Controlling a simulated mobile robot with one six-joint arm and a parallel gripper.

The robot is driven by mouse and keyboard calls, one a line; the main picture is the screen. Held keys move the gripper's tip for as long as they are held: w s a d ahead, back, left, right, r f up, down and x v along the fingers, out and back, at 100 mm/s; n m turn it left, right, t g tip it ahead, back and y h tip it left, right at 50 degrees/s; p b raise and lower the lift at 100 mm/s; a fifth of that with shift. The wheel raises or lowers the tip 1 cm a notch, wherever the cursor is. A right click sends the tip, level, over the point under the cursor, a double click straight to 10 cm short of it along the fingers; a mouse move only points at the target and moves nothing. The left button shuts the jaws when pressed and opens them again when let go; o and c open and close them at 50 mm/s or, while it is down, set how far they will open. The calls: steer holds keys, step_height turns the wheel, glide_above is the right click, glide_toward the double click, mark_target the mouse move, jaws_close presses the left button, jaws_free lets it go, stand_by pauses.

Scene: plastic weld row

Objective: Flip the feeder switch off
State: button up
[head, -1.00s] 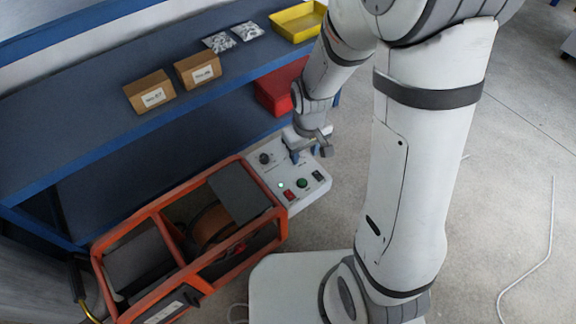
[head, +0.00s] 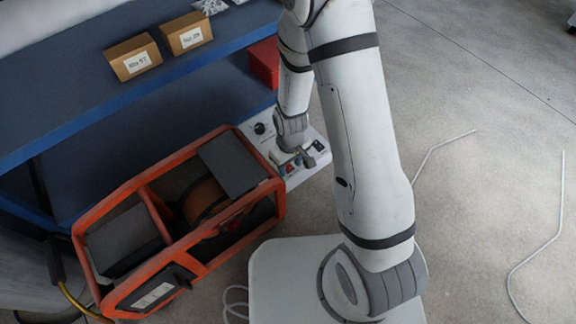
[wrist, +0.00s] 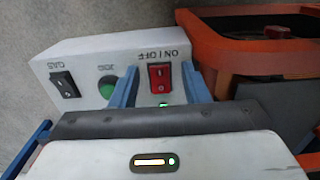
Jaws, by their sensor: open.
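The white control box (wrist: 90,60) sits at the end of the orange-framed feeder. Its red rocker switch marked ON/OFF (wrist: 160,78) shows in the wrist view, with a lit green lamp (wrist: 163,104) beside it. The green JOG button (wrist: 107,88) and the black GAS rocker (wrist: 65,85) lie to its left. My gripper (wrist: 159,86) is open, with one blue finger on each side of the red switch; contact cannot be told. In the head view my gripper (head: 300,160) is over the box (head: 313,174) and hides part of its face.
The orange feeder frame (head: 160,160) with a spool (head: 204,200) stands left of the box. A blue bench (head: 75,115) behind carries two cardboard boxes (head: 133,58) (head: 187,33). A red bin (head: 264,62) is below its edge. Floor at right is open, with a thin pale cable (head: 537,250).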

steer(key=shift+f, duration=0.1)
steer(key=shift+c, duration=0.5)
jaws_close()
steer(key=p, duration=0.1)
steer(key=g+p, duration=0.1)
steer(key=p, duration=0.1)
steer(key=shift+w+a+r+h+p, duration=0.15)
steer(key=shift+r+h+p, duration=0.15)
steer(key=shift+r+h, duration=0.1)
steer(key=shift+w+a+f+g+h+p, duration=0.15)
steer(key=shift+f+g+h+p, duration=0.2)
steer(key=shift+g, duration=0.45)
steer(key=shift+o, duration=0.5)
jaws_free()
steer(key=shift+r, duration=0.1)
